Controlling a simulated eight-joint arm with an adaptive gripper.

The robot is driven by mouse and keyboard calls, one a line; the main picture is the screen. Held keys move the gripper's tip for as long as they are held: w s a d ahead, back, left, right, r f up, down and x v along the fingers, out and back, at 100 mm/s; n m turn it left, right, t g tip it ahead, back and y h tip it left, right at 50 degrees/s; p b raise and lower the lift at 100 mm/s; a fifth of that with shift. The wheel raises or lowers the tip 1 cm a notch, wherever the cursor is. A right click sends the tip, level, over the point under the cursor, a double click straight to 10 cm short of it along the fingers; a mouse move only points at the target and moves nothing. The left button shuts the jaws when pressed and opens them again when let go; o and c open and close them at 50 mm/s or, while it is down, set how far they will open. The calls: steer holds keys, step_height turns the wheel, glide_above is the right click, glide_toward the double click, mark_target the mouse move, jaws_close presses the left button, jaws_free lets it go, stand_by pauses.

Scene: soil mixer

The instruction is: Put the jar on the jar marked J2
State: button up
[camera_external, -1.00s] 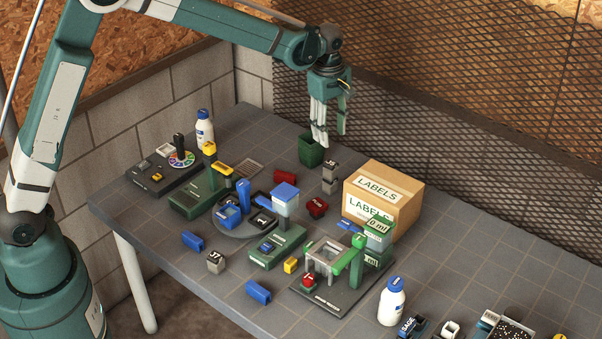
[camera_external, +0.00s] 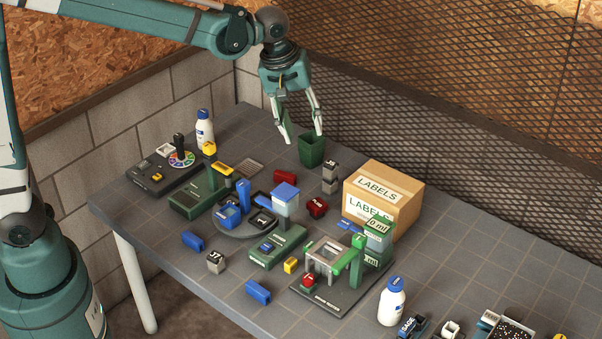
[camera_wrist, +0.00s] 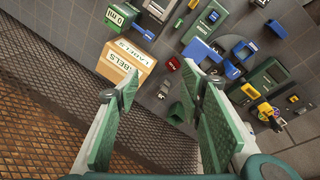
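Two small grey jars with dark lids stand stacked, the upper jar (camera_external: 331,165) on the lower jar (camera_external: 329,185), right of the green bin. Another grey jar (camera_external: 215,262) stands alone near the table's front left edge. The lid markings are too small to read surely, so I cannot tell which jar is J2. My gripper (camera_external: 302,136) is open and empty, above and beside the green bin, left of the stack and higher. In the wrist view its fingers (camera_wrist: 155,82) are spread with nothing between them.
The green bin (camera_external: 312,151) stands below my gripper. A cardboard labels box (camera_external: 409,210) is right of the stack. Red blocks (camera_external: 317,207), a round blue-and-black station (camera_external: 243,222) and a green press stand (camera_external: 355,262) crowd the middle. The far right back of the table is clear.

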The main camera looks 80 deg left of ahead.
steer(key=s+d+m+t, duration=0.2)
steer(key=s+d+m, duration=0.6)
steer(key=s+d, duration=0.3)
steer(key=s+d+m+t, duration=0.2)
steer(key=s+d+m, duration=0.5)
steer(key=s, duration=1.1)
steer(key=d, duration=0.4)
steer(key=shift+s+f+m+h, duration=0.15)
steer(key=shift+f+m+h, duration=0.05)
steer(key=shift+m+h, duration=0.2)
